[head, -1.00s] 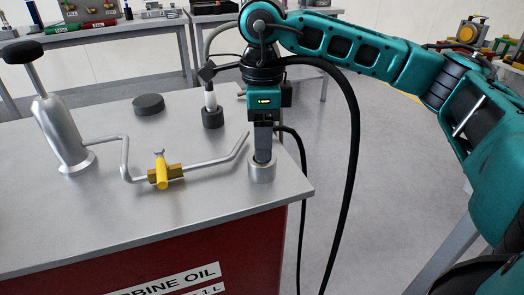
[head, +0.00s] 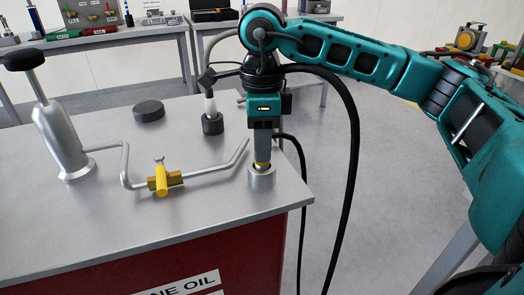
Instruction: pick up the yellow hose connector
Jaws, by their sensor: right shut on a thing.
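The yellow hose connector (head: 262,155) shows as a small yellow band with a metal end, just below the fingers of my right gripper (head: 262,150). My right gripper points straight down and is shut on the connector. The connector is upright over the silver round holder (head: 262,179) near the right edge of the cart top. Its lower end is at the holder's mouth; I cannot tell whether it is clear of it. My left gripper is not in view.
On the cart top (head: 205,212) stand a silver hand pump (head: 58,140), a bent pipe with a yellow valve (head: 160,178), a black cap (head: 149,111) and a black-and-white nozzle (head: 212,118). A black hose hangs beside my right arm. Open floor lies to the right.

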